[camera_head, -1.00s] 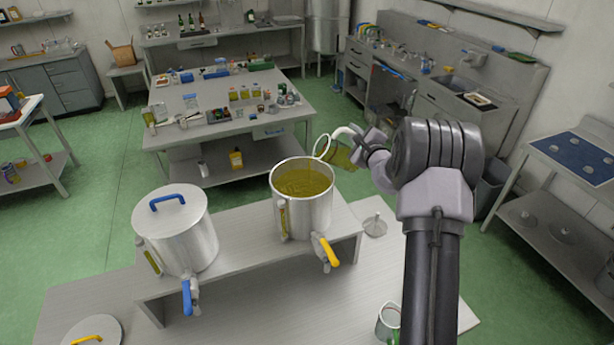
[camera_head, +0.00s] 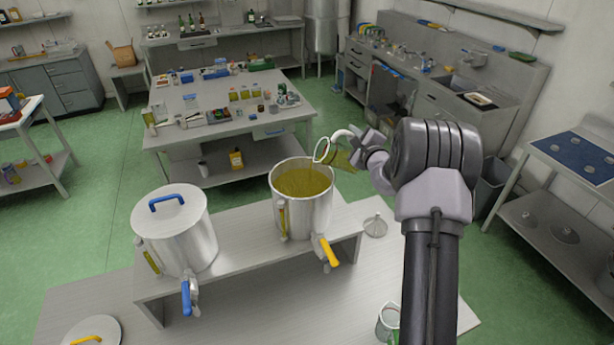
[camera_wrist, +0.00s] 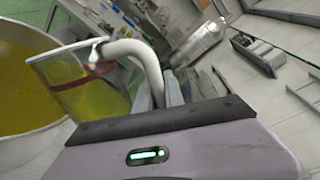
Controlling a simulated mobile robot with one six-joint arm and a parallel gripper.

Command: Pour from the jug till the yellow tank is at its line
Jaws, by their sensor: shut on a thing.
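The yellow tank (camera_head: 315,218) is a steel pot with a yellow tap handle (camera_head: 329,252), standing lidless on a raised bench. Yellow-green oil (camera_head: 303,182) shows inside it, and a sight gauge (camera_head: 282,217) runs down its front left. My gripper (camera_head: 365,146) is shut on the white handle of a clear jug (camera_head: 342,158). The jug is tilted with its mouth over the tank's right rim, and yellow oil is in it. In the wrist view the jug (camera_wrist: 85,85) shows beside the tank's opening (camera_wrist: 25,80). The line on the gauge is too small to read.
A lidded steel tank with a blue tap (camera_head: 186,235) stands to the left on the same bench (camera_head: 240,262). A yellow-handled lid (camera_head: 92,331) lies at lower left. A funnel-like metal piece (camera_head: 376,225) and a green-handled container (camera_head: 388,321) are at right.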

